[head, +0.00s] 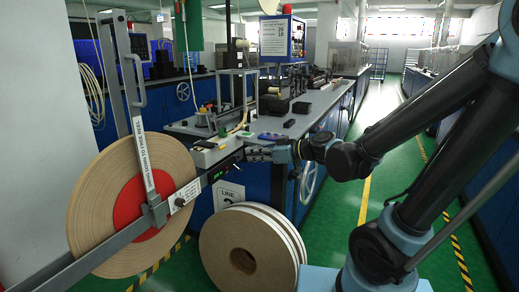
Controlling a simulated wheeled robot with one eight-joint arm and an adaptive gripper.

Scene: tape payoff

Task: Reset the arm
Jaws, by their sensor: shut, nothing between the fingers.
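My arm reaches in from the right of the head view. My gripper (249,153) is at its far end, shut and empty, pointing left. It is beside the front corner of the grey bench, close to a small control box (222,171) on the payoff frame. I cannot tell whether the fingertips touch anything there. A large tan tape reel (95,205) with a red hub (128,208) is mounted upright on the grey metal frame at the left.
White-edged tape rolls (225,250) stand on the green floor below my arm. The bench (315,98) carries machine parts and a blue monitor box (275,38). A handwheel (311,180) is on the bench's side. A clear aisle with a yellow line (365,195) runs back.

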